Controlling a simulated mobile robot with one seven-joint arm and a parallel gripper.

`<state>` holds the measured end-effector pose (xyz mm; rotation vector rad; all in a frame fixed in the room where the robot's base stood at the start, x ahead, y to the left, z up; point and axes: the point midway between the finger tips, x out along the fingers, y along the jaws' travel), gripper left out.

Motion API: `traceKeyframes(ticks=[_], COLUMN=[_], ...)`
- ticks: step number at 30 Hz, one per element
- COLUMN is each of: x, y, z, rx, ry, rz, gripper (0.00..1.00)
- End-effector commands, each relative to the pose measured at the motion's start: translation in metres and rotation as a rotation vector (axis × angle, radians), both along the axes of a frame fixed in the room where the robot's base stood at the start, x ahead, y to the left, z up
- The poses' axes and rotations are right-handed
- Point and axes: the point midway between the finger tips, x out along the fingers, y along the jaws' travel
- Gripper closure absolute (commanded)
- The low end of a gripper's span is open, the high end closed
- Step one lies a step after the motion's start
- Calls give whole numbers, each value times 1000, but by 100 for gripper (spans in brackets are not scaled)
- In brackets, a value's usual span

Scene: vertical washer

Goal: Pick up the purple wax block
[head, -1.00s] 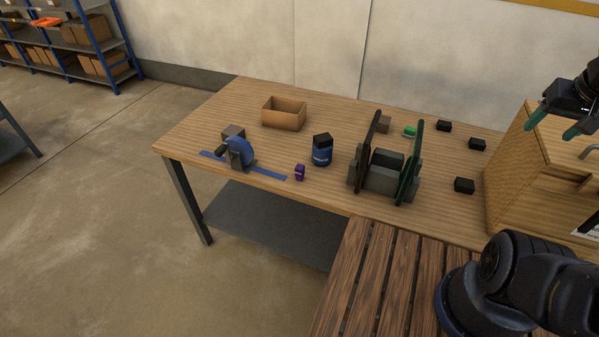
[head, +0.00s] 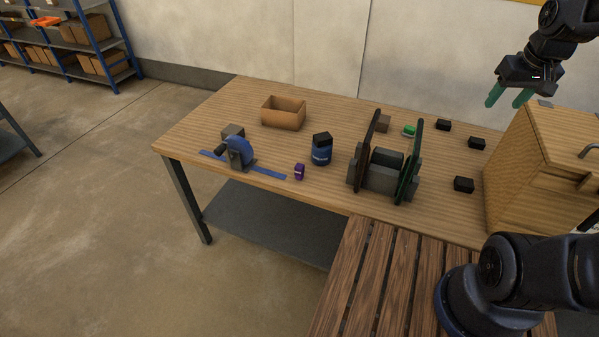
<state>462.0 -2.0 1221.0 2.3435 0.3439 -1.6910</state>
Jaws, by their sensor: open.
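The purple wax block (head: 299,172) is small and stands near the front edge of the wooden table (head: 210,120). It is between a blue tape dispenser on its left and a dark blue jar on its right, apart from both. My gripper (head: 508,97) has green fingers spread apart with nothing between them. It is raised high at the upper right, above the wooden cabinet's left side and far to the right of the purple block.
The tape dispenser (head: 238,153), jar (head: 321,149) and open cardboard box (head: 284,113) stand around the block. A rack with two dark upright plates (head: 365,152) rises between block and gripper. Several small black blocks (head: 464,185) lie near the wooden cabinet (head: 535,170).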

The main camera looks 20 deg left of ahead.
Motion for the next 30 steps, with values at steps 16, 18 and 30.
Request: traceKeyframes(ticks=[16, 18, 30], x=[68, 71, 51], y=[172, 198, 347], z=[-56, -67, -149], rx=[-91, -102, -168], ry=[100, 111, 173], rz=[466, 524, 860], gripper=[48, 48, 48])
